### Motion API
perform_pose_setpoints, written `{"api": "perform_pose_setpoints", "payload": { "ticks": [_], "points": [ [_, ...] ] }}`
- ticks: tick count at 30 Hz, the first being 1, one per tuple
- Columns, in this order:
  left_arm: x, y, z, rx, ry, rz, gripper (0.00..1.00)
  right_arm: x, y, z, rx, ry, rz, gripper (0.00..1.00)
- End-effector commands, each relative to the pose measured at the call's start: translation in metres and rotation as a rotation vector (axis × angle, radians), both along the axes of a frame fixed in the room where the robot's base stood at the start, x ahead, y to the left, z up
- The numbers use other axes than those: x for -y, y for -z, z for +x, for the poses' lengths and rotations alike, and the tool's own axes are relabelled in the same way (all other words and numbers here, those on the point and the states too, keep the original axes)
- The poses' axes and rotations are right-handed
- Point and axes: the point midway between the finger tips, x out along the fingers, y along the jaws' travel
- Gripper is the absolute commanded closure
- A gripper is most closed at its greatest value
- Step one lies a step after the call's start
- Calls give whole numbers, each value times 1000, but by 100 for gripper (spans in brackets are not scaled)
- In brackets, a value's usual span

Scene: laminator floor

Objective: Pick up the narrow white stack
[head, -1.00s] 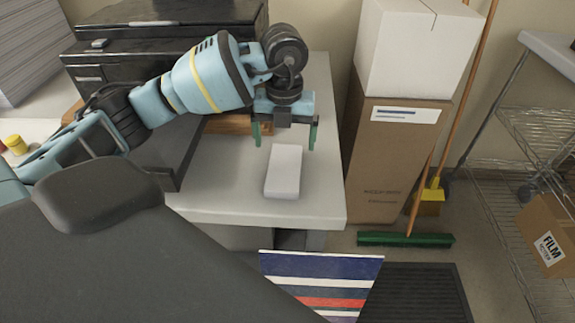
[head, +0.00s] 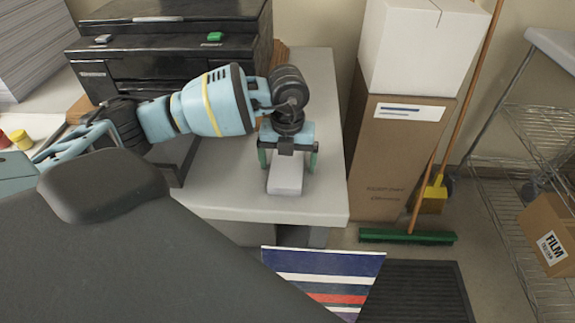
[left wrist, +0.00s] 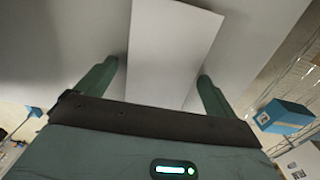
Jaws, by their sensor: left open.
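The narrow white stack (head: 286,183) lies on the pale table (head: 222,203) near its front edge. My left gripper (head: 287,168) is open above it, with one green finger on each side of the stack. In the left wrist view, the stack (left wrist: 170,50) runs between the two open fingertips (left wrist: 157,80), with a gap on each side. The gripper hides the far part of the stack in the head view. My right gripper is not in view.
A black laminator (head: 170,62) stands on the table behind my left arm. A cardboard box (head: 390,165) with a white box (head: 420,48) on top stands right of the table. A broom (head: 408,237) and a wire rack (head: 520,150) are farther right.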

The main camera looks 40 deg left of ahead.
Motion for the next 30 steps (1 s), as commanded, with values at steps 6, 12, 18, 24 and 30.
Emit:
{"api": "perform_pose_setpoints", "payload": {
  "ticks": [6,12,18,24,30],
  "points": [
    [0,0,0,0,0,0,21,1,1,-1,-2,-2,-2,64],
    [0,-1,0,0,1,0,47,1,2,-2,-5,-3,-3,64],
    [0,-1,0,1,1,0,62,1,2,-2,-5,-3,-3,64],
    [0,-3,0,1,1,0,62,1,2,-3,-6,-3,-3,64],
    [0,-15,1,3,1,-2,62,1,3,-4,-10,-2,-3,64]
  ]
}}
